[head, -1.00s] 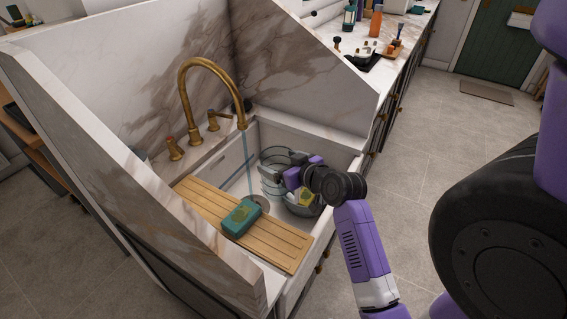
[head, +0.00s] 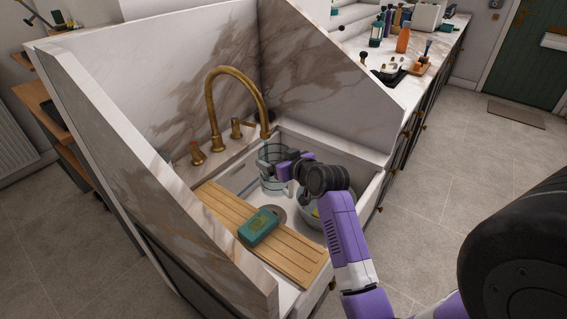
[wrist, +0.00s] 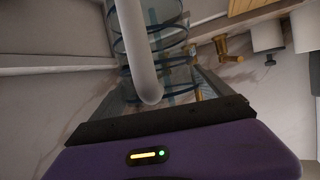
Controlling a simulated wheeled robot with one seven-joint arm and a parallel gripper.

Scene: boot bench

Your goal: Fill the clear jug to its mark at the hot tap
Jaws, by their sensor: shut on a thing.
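The clear jug (head: 270,182) is upright in the sink, directly beneath the spout of the brass tap (head: 212,112). My gripper (head: 286,166) is shut on the jug's handle from the right side. In the wrist view the clear jug (wrist: 150,45) shows dark blue bands around it, and its pale handle (wrist: 138,50) runs between my fingers. I cannot tell the water level or which band is the mark. A tap lever with a reddish top (head: 197,153) stands left of the spout.
A wooden draining board (head: 225,208) lies across the sink's near left, with a green sponge-like block (head: 259,226) on it. A bowl (head: 312,212) sits in the sink at the right, partly behind my arm. High marble panels (head: 325,80) flank the sink.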

